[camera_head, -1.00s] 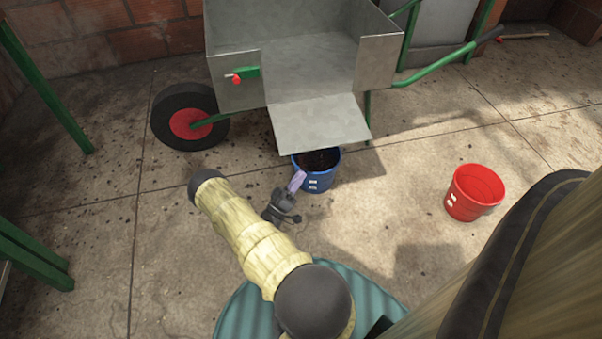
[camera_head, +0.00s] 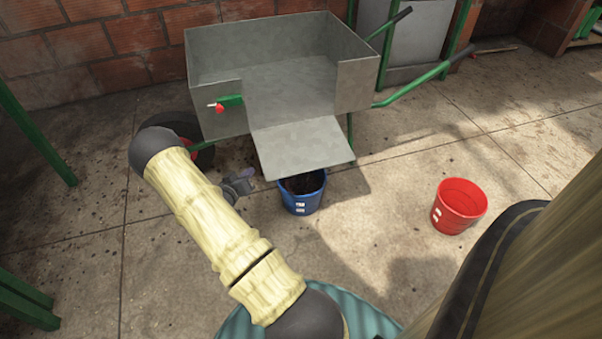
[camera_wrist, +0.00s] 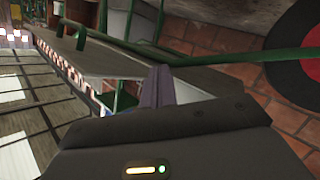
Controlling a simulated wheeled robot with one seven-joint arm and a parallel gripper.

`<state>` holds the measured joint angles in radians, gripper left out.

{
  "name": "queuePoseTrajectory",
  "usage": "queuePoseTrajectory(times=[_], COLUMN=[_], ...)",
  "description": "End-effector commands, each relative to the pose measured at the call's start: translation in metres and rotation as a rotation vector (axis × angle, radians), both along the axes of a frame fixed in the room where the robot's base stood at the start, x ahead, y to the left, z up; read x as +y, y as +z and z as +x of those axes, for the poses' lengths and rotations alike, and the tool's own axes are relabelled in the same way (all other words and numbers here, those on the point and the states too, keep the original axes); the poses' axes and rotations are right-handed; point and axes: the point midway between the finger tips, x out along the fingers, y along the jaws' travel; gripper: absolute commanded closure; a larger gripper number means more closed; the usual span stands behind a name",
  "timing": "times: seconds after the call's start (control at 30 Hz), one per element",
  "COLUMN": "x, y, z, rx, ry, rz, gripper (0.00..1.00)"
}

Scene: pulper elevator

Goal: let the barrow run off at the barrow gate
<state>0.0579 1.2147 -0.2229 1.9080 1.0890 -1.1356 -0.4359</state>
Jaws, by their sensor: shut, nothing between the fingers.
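The barrow (camera_head: 215,70) is a grey metal box on green legs, with green handles on the right. Its gate (camera_head: 302,148) hangs open at the front, sloping down like a chute. A green latch with a red knob (camera_head: 217,107) is on the front panel left of the opening. A blue bucket (camera_head: 302,203) with dark content stands under the gate's lip. The barrow's inside looks bare. My gripper (camera_head: 246,174) is shut and empty, left of the bucket and below the front panel. Its fingers show in the wrist view (camera_wrist: 157,86), with the barrow wheel (camera_wrist: 308,52) at the right.
A red bucket (camera_head: 459,206) stands on the concrete floor to the right. A brick wall (camera_head: 110,45) is behind the barrow. Green posts (camera_head: 38,135) stand at the left. My forearm covers part of the barrow wheel. The floor between the buckets is clear.

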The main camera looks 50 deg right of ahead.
Motion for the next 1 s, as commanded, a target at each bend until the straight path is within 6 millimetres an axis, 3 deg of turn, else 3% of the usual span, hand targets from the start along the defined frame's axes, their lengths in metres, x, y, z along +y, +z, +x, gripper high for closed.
queuePoseTrajectory(times=[0.03, 0.23, 0.47, 0.57, 0.77, 1.0], x=[0.009, 0.06, 0.137, 0.172, 0.233, 0.281], y=[0.018, 0.076, 0.151, 0.185, 0.252, 0.323], z=[0.009, 0.034, 0.033, 0.021, -0.027, -0.115], rx=[-0.014, -0.028, 0.028, 0.078, 0.224, 0.464], ry=[0.028, 0.173, 0.357, 0.437, 0.578, 0.699], rz=[0.054, 0.321, 0.607, 0.71, 0.869, 0.96], gripper=[1.0, 1.0, 1.0, 1.0, 1.0, 1.0])
